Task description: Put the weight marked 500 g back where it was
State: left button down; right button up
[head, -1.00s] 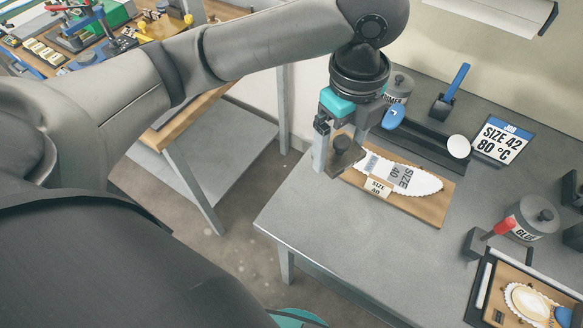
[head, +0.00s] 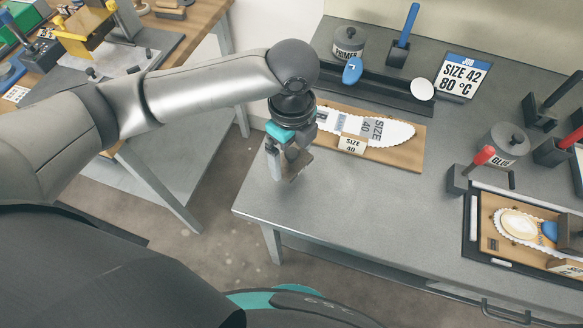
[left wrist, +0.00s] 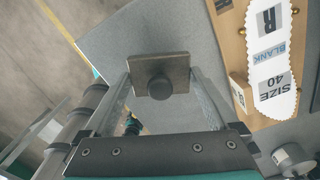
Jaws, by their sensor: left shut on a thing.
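My left gripper (head: 286,172) is shut on a dark grey square weight (head: 299,164) with a round knob. In the left wrist view the weight (left wrist: 173,66) sits between the two fingers (left wrist: 160,88), knob towards the camera. No 500 g marking is readable on it. The gripper is over the table's left front part, left of the wooden board (head: 408,150) with the white size 40 insole blank (head: 397,133). I cannot tell whether the weight touches the table. My right gripper is not in view.
A small size 40 block (head: 352,145) stands at the board's front edge. Behind are a dark tray (head: 385,92), a primer pot (head: 348,42) and a job sign (head: 463,76). A glue pot (head: 505,145) and framed insole board (head: 487,210) are right. The middle front is clear.

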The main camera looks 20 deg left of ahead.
aim_at(292, 169)
pick_arm(q)
notch_tip(292, 169, down, 4)
jog(key=shift+f+b, duration=0.2)
jog(key=shift+b, duration=0.3)
jog(key=shift+f, duration=0.3)
grip_release()
jog(key=shift+f, duration=0.1)
notch_tip(292, 169, up, 12)
jog(key=p, duration=0.3)
